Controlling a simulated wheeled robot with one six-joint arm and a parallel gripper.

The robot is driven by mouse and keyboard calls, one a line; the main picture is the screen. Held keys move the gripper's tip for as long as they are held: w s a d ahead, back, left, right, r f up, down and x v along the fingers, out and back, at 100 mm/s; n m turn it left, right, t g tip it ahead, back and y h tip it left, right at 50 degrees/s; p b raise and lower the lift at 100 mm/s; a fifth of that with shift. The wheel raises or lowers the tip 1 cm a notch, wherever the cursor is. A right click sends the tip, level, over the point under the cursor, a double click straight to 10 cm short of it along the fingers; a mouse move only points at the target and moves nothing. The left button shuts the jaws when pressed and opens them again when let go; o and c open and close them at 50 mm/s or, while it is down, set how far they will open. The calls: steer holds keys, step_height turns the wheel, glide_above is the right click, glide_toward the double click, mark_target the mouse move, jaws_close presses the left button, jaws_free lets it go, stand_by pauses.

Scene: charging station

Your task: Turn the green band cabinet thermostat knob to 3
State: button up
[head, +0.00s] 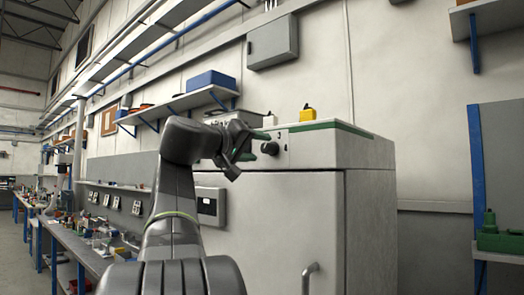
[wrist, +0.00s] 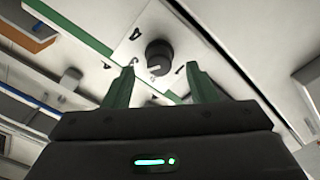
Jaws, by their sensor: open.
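The green band cabinet (head: 300,205) is a pale grey box with a green stripe along its top edge. Its dark round thermostat knob (head: 270,148) sits on the upper front panel, with small dark marks around it. In the wrist view the knob (wrist: 158,55) has a pale pointer line and lies just beyond the gap between my green fingers. My gripper (head: 262,142) is in front of the panel at the knob's left. In the wrist view my gripper (wrist: 160,82) is open and empty, with the fingertips apart from the knob. The marks are too small to read surely.
A yellow object (head: 307,115) stands on the cabinet top. A handle (head: 309,275) sticks out of the cabinet door. A cluttered workbench (head: 95,255) runs along the left, and a shelf with a blue bin (head: 210,80) hangs above.

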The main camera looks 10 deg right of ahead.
mark_target(264, 148)
steer(key=v, duration=1)
steer(key=shift+s+a+b, duration=0.25)
steer(key=shift+b, duration=0.05)
steer(key=p+x, duration=0.1)
steer(key=x, duration=1.3)
steer(key=shift+a, duration=0.1)
